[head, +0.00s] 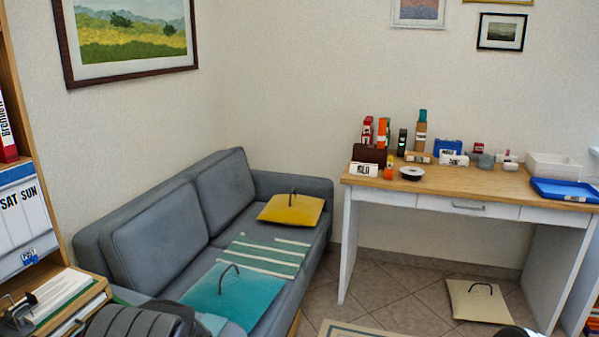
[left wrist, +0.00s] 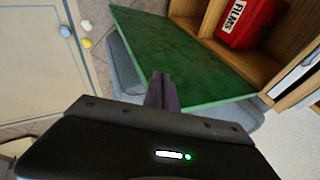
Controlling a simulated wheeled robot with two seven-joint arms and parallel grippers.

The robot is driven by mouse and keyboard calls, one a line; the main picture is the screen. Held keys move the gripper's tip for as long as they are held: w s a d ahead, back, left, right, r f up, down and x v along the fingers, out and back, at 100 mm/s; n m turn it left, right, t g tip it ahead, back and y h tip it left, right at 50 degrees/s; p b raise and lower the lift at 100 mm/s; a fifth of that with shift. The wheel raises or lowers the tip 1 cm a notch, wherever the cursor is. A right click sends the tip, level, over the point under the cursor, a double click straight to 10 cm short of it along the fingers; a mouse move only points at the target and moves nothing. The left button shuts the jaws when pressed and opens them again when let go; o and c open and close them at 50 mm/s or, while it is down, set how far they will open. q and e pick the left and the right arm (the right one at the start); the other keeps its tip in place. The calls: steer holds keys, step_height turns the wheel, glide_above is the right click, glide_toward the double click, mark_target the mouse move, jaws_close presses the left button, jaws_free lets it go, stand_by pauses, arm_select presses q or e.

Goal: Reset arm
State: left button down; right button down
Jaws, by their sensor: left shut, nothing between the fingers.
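My left gripper (left wrist: 160,80) shows in the left wrist view with its two dark fingers together and nothing between them. The fingertips overlap the near part of a dark green board (left wrist: 185,45) in that picture; I cannot tell whether they touch it. In the head view a dark, ribbed part of my left arm shows at the bottom left, and its fingers are not visible there. My right gripper is not in view.
A wooden shelf (left wrist: 292,100) with a red FILMS box (left wrist: 250,22) is beside the board. The head view shows a grey sofa (head: 160,215) with cushions, a desk (head: 470,187) with several small items, and a cream cushion (head: 478,301) on the tiled floor.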

arm_select(q)
steer(key=s+d+f+n+h+p, duration=0.1)
steer(key=s+d+f+h, duration=0.2)
steer(key=s+d+f, duration=0.5)
steer(key=s+d+f+n+g+h+p, duration=0.2)
steer(key=s+d, duration=0.5)
steer(key=s, duration=0.5)
steer(key=s+d+f+n+g+h+p, duration=0.2)
steer(key=s+d, duration=0.5)
steer(key=s, duration=0.5)
steer(key=shift+f+n+h+p, duration=0.4)
steer(key=shift+f+n+h, duration=0.1)
steer(key=shift+n, duration=0.4)
steer(key=shift+w+d, duration=0.1)
